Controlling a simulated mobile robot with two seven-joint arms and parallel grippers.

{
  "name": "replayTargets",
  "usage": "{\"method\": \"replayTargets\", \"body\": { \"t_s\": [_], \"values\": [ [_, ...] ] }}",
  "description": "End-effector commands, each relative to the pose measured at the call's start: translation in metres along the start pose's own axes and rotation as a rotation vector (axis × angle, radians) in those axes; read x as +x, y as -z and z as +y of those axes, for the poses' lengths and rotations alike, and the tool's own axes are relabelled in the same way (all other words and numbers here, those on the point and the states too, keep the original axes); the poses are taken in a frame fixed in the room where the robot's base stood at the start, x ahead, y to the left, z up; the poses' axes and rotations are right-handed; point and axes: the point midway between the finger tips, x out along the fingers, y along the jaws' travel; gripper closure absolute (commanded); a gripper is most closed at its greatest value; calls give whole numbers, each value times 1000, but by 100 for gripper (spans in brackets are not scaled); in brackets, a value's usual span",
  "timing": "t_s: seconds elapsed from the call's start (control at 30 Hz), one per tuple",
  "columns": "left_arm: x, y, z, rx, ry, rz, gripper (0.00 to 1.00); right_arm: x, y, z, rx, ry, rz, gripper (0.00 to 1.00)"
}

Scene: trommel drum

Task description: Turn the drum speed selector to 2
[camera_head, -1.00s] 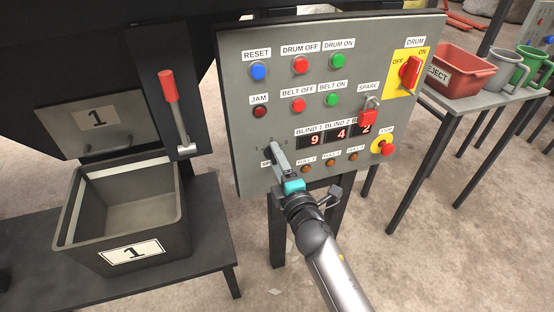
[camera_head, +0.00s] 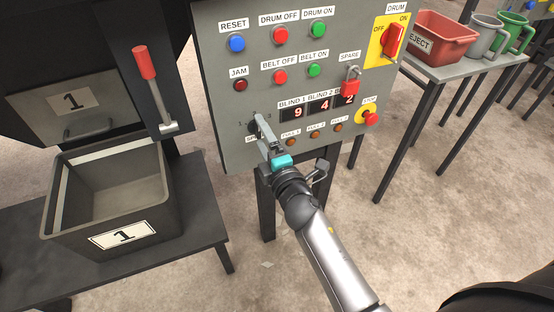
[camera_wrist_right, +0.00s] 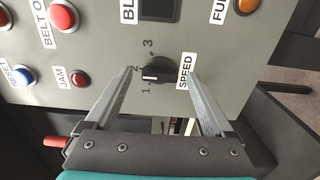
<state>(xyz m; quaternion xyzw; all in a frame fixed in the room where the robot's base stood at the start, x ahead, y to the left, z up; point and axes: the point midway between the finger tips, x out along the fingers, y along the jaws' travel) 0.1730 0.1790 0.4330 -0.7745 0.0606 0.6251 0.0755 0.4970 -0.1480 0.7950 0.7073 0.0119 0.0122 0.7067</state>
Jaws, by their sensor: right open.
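The dark speed selector knob (camera_wrist_right: 157,71) is on the grey control panel (camera_head: 215,110), beside the SPEED label and the marks 1, 2 and 3. A white mark on the knob faces the numbers, near 1 and 2; I cannot tell exactly which. In the wrist view my right gripper (camera_wrist_right: 162,74) is open, with one finger on each side of the knob; contact is not clear. In the head view my right gripper (camera_head: 260,121) reaches the panel's lower left corner and partly hides the knob. My left gripper is not in view.
Buttons surround the selector, including the red JAM button (camera_head: 240,85). A red-handled lever (camera_head: 145,64) and a bin marked 1 (camera_head: 60,205) are left. A red reject bin (camera_head: 450,40) stands right.

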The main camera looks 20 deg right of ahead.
Motion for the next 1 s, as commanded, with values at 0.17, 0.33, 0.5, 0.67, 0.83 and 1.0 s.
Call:
{"method": "replayTargets", "body": {
  "t_s": [0.17, 0.33, 0.5, 0.67, 0.83, 1.0],
  "values": [
    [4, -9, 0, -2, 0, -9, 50, -28, 0, -1, 2, 4, 0, 12],
    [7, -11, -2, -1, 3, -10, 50, -57, 0, -1, 1, 3, -1, 12],
    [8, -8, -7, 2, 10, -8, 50, -86, 0, -2, 2, 5, -1, 12],
    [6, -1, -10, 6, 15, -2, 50, -111, 0, -2, 0, 5, -2, 12],
    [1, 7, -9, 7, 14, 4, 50, -132, 0, -2, 1, 3, -1, 12],
    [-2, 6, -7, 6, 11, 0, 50, -141, 0, 0, -1, 2, -1, 12]
  ]
}}
